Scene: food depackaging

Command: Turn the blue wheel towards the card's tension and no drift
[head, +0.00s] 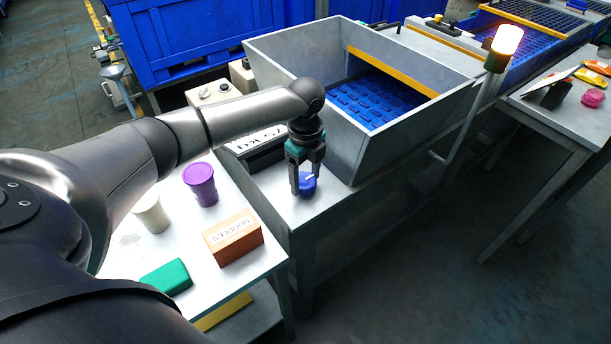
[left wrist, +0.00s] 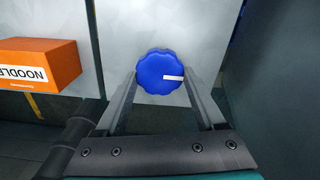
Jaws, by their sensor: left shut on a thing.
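The blue wheel (head: 308,182) sits on the grey bench top beside the hopper. In the left wrist view the blue wheel (left wrist: 160,72) has a scalloped rim and a white mark pointing to the right. My left gripper (head: 304,188) reaches down over it from above, with one finger on each side, shut on the wheel. In the left wrist view the fingers of my left gripper (left wrist: 160,88) flank the wheel's lower part. A black-and-white panel (head: 258,148) stands behind the wrist, too small to read. No card can be made out. My right gripper is not in view.
A metal hopper (head: 345,140) with a blue belt inside stands just behind the wheel. On the white table are an orange noodles box (head: 233,238), a purple cup (head: 200,184), a white cup (head: 150,213) and a green block (head: 166,277). A lit orange lamp (head: 508,40) stands at right.

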